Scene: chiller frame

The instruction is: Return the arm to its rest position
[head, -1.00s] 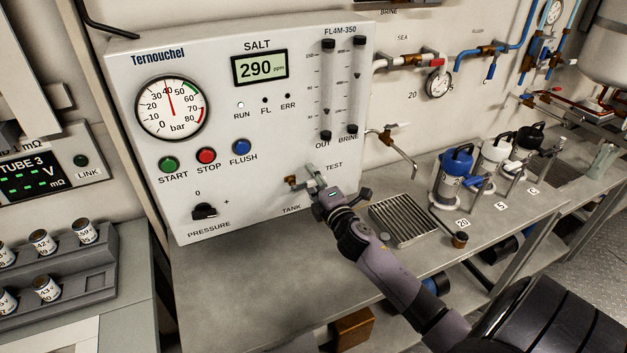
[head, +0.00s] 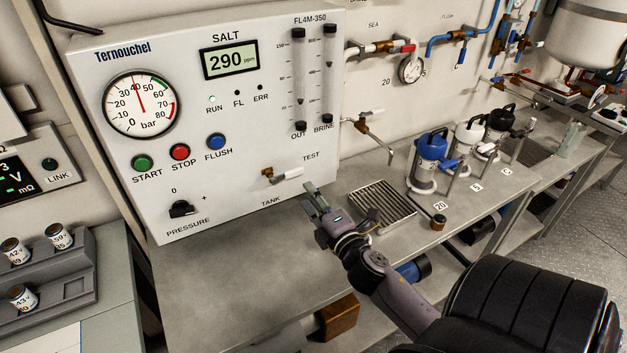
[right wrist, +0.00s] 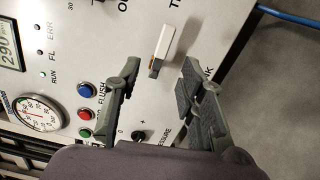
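My right gripper (head: 316,198) is in front of the lower right of the white Ternouchel panel (head: 240,120), apart from it. In the right wrist view its two fingers (right wrist: 160,82) are spread with nothing between them. The small valve with a white lever (head: 285,174) sits on the panel between the TEST and TANK labels, just left of and above the fingertips. The lever lies roughly level, its free end pointing right. The same lever (right wrist: 162,48) shows beyond the fingertips in the right wrist view. My left gripper is out of view.
A metal bench (head: 230,275) runs below the panel, with a drain grate (head: 383,206) right of my gripper. A spout (head: 374,135) overhangs the grate. Blue (head: 428,160), white (head: 468,145) and black (head: 500,125) topped canisters stand farther right. The bench front is mostly clear.

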